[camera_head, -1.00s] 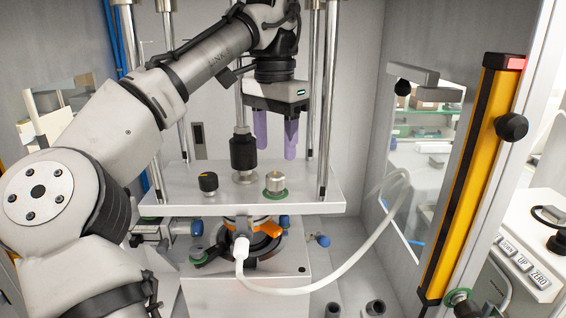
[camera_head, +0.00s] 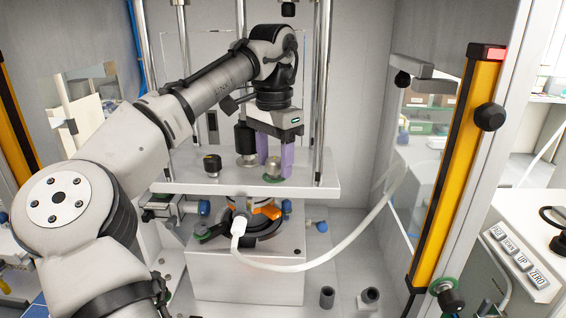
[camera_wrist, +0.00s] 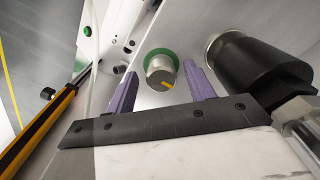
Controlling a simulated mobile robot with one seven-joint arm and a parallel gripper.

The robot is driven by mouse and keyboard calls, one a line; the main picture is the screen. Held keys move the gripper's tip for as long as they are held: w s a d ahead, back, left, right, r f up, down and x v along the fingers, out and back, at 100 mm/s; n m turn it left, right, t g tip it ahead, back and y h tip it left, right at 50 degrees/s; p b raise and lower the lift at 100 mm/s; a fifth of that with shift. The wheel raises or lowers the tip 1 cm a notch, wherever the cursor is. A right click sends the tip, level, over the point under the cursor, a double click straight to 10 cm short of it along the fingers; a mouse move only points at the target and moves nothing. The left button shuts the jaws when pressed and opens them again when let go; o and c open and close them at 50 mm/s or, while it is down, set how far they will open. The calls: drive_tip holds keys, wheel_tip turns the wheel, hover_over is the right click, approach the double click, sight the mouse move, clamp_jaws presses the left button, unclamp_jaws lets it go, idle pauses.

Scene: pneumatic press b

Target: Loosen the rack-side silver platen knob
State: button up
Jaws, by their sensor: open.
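The silver platen knob (camera_head: 273,169) sits on the white platen (camera_head: 225,182) with a green ring at its base. In the wrist view the silver knob (camera_wrist: 160,72) shows a yellow mark on its face. My gripper (camera_head: 275,163) is open, pointing down, its two purple fingers on either side of the knob. In the wrist view my gripper (camera_wrist: 160,69) has the knob between its fingers, with a gap visible on both sides. A second platen knob, black (camera_head: 212,165), stands to the left.
A black cylindrical fitting (camera_head: 245,138) on a rod stands close left of my gripper, and looms large in the wrist view (camera_wrist: 260,70). Chrome columns (camera_head: 321,90) flank the platen. A white hose (camera_head: 335,252) loops below and right.

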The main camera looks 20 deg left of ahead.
drive_tip(key=shift+w+f, duration=0.1)
drive_tip(key=shift+f, duration=0.3)
drive_tip(key=c, duration=1)
drive_tip(key=shift+o, duration=0.2)
drive_tip(key=shift+n, duration=0.4)
